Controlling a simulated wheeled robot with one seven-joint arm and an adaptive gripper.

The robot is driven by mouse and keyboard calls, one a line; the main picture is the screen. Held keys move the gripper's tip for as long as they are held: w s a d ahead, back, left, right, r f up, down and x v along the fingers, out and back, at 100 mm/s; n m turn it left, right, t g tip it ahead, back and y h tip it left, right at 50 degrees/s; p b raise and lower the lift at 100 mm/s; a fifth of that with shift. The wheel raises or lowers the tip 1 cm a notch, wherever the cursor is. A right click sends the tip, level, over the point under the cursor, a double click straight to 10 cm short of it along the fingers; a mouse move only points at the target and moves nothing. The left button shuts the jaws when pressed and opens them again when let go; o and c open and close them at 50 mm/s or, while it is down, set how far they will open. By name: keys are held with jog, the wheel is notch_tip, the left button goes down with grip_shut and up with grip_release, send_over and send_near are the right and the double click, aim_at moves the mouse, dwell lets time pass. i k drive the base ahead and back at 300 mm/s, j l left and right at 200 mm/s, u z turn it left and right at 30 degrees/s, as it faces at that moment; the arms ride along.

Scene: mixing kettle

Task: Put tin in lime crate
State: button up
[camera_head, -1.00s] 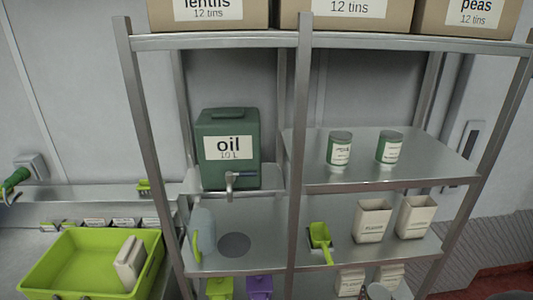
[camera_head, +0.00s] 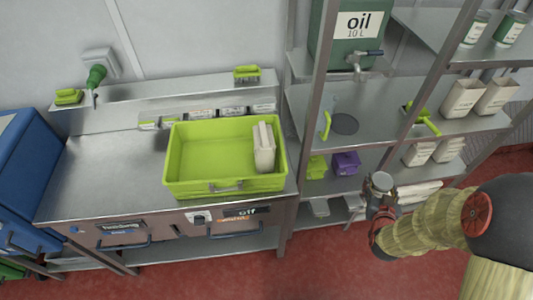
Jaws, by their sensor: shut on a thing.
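My gripper (camera_head: 379,208) is at the lower right, in front of the shelf rack. It is shut on a tin (camera_head: 381,181), whose round grey top faces up; the tin's side is partly hidden. The lime crate (camera_head: 190,187) sits on the steel counter, to the left of my gripper and apart from it. A cream carton (camera_head: 264,147) stands inside the crate at its right end; the rest of the crate looks empty. Two green-and-white tins, one here (camera_head: 475,29) and one here (camera_head: 510,28), stand on the upper shelf at the right.
The shelf rack (camera_head: 299,130) stands right of the counter (camera_head: 100,175), its post close to the crate. A green oil container (camera_head: 343,28) with a tap, a lime scoop (camera_head: 421,116) and cream cartons (camera_head: 463,97) are on it. A blue bin (camera_head: 25,160) stands left. Red floor in front is clear.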

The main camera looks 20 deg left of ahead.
aim_at(245, 163)
jog(key=k+j, duration=0.15)
jog(key=j, duration=0.25)
jog(key=k+j+z, duration=0.1)
jog(key=j, duration=0.25)
jog(key=k+j, duration=0.2)
jog(key=j, duration=0.2)
jog(key=k+j+z, duration=0.1)
jog(key=j, duration=0.25)
jog(key=k+j, duration=0.2)
jog(key=j, duration=0.15)
jog(key=k+j+z, duration=0.1)
jog(key=j, duration=0.3)
jog(key=k, duration=0.05)
